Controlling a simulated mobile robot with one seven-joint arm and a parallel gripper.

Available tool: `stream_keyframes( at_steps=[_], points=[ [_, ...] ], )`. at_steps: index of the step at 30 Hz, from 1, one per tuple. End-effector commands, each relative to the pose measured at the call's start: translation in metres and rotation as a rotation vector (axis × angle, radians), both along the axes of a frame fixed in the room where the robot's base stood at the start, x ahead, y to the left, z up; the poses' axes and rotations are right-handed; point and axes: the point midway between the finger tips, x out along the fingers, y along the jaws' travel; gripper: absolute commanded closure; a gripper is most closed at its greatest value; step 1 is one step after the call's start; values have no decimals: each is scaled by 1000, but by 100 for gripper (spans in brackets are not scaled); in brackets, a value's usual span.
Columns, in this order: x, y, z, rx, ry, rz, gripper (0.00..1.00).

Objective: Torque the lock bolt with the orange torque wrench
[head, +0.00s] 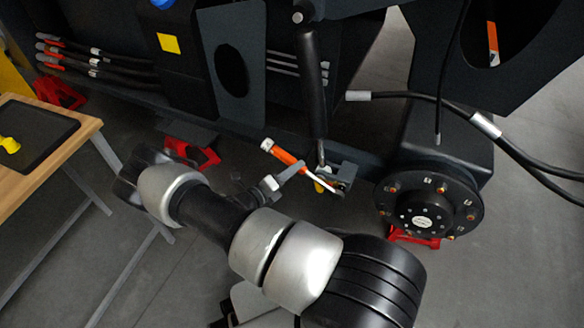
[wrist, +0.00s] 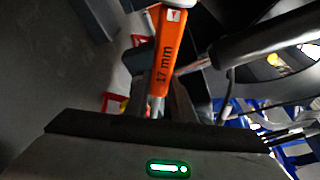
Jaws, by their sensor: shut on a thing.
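The orange torque wrench (head: 288,157) is in my gripper (head: 287,177), beside the lower end of a dark cylinder rod in the head view. Its pale end piece is at the upper left, and its silver shaft slants down right to a small bracket (head: 345,178) on the chassis. In the wrist view the orange wrench (wrist: 165,60) points away from me and reads "17 mm". My gripper is shut on it; the fingertips are mostly hidden in the wrist view. The lock bolt cannot be made out; whether the wrench head sits on it I cannot tell.
The dark cylinder (head: 313,85) hangs just above the bracket. A round wheel hub (head: 428,200) with several bolts stands to the right. Red stands (head: 192,152) are under the chassis. A wooden table (head: 85,135) with a dark tray is at the left.

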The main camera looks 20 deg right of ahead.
Motion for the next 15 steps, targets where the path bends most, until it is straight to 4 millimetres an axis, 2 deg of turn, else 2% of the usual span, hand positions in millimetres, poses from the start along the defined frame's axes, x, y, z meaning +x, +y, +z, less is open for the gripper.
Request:
stream_keyframes(
  at_steps=[1, 4, 15],
  points=[
    [-1, -1, 9, 8, -14, 0, 100],
    [-3, -3, 13, 27, -37, -1, 100],
    [-4, -4, 12, 46, -59, 0, 100]
  ],
)
